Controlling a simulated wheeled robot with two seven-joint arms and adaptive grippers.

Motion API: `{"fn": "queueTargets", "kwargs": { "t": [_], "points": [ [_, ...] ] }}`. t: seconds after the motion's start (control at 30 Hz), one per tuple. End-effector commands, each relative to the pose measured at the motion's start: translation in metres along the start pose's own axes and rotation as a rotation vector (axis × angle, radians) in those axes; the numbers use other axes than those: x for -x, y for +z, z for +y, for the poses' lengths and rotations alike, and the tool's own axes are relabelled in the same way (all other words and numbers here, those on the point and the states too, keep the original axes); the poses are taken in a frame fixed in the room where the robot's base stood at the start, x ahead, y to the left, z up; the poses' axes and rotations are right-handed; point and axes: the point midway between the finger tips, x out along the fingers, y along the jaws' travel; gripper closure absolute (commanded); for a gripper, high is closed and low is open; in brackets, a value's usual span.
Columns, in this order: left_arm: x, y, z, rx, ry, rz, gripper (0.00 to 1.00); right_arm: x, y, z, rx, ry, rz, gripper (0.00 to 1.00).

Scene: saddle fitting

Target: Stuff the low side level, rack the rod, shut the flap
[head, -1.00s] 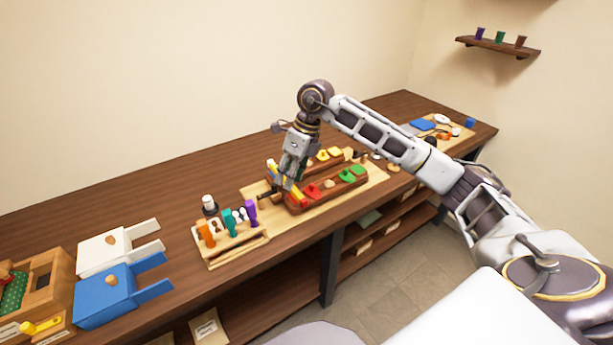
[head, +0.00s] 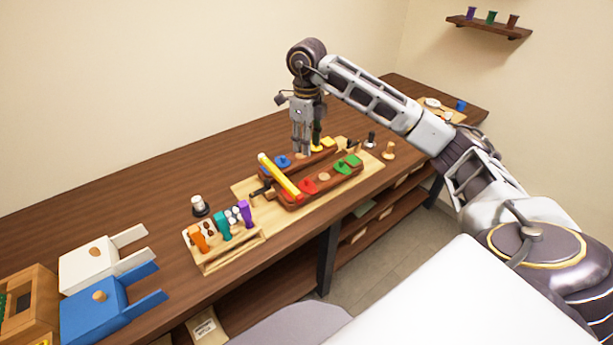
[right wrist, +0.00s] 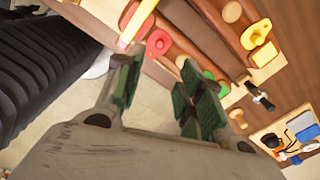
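A yellow rod with a red edge (head: 279,178) lies slanting across the left end of a brown two-rail wooden fitting (head: 325,187). It also shows in the right wrist view (right wrist: 135,24). The fitting carries a blue piece (head: 283,161), a yellow piece (head: 328,142), a red piece (head: 309,186) and green pieces (head: 347,164). I cannot tell which of these is the flap or which side is low. My right gripper (head: 307,152) points down above the fitting, right of the rod, with its fingers apart and empty. My left gripper is out of view.
A rack (head: 222,246) of orange, teal and purple tools stands left of the fitting. Blue (head: 95,309) and white (head: 92,268) pronged blocks lie farther left, by a wooden box (head: 28,303). Small posts (head: 388,151) stand at right. Bare table lies behind.

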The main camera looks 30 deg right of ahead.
Motion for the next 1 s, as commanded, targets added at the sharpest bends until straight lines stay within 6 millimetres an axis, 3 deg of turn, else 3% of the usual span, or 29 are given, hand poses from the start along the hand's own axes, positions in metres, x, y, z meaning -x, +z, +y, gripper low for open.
{"fn": "queueTargets", "kwargs": {
  "t": [0.37,1.0],
  "points": [
    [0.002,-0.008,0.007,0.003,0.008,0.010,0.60,-0.025,-0.001,0.000,0.000,0.002,0.002,0.62],
    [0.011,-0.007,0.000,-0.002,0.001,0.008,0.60,-0.104,-0.001,0.001,0.000,0.002,0.003,0.62]
  ]
}}
